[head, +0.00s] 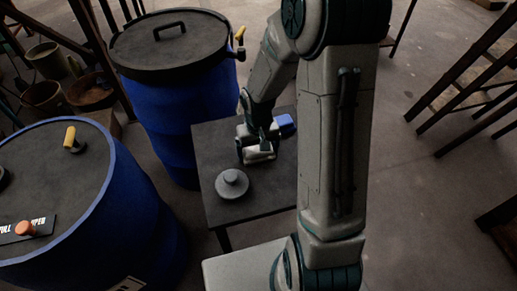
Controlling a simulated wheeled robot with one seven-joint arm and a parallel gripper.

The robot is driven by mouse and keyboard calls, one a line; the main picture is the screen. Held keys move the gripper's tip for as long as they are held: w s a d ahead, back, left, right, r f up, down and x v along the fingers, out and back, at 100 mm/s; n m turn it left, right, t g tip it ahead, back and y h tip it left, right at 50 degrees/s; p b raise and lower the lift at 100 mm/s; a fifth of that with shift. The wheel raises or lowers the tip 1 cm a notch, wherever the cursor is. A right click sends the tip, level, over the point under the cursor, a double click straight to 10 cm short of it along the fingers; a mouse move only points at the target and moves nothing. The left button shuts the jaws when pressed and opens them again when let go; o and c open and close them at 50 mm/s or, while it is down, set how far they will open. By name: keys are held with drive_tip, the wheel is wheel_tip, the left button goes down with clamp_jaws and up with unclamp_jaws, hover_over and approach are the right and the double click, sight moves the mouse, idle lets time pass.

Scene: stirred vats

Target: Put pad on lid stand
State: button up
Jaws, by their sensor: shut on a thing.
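My gripper (258,150) is low over a small dark table (215,148), pointing down. It is shut on a small pale thing, which I take to be the pad; the fingers hide most of it. I cannot tell whether it touches the tabletop. This table may be the lid stand; no label shows. A round grey disc with a knob (232,184) lies on the table, in front and to the left of my gripper. A small blue block (285,124) is at the back right, partly hidden behind the gripper.
A blue vat with a dark, handled lid (170,42) stands behind the table. Another blue vat (145,225) is at the left, with a yellow-handled fitting (71,137) on top. Pots (46,60) are at the far left. Wooden racks (470,85) stand right, beyond open floor.

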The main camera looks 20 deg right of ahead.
sight(258, 148)
drive_tip(key=o, duration=0.7)
wheel_tip(258, 148, up, 12)
drive_tip(key=p, duration=0.2)
drive_tip(key=shift+s+r+t, duration=0.35)
drive_tip(key=shift+s+r, duration=1.2)
drive_tip(key=shift+s, duration=0.85)
drive_tip(key=shift+s+r+t, duration=0.4)
drive_tip(key=shift+s+r, duration=1.15)
drive_tip(key=shift+s, duration=0.85)
drive_tip(key=shift+s+r+t, duration=0.35)
drive_tip(key=shift+s+r, duration=1.2)
drive_tip(key=shift+s, duration=0.85)
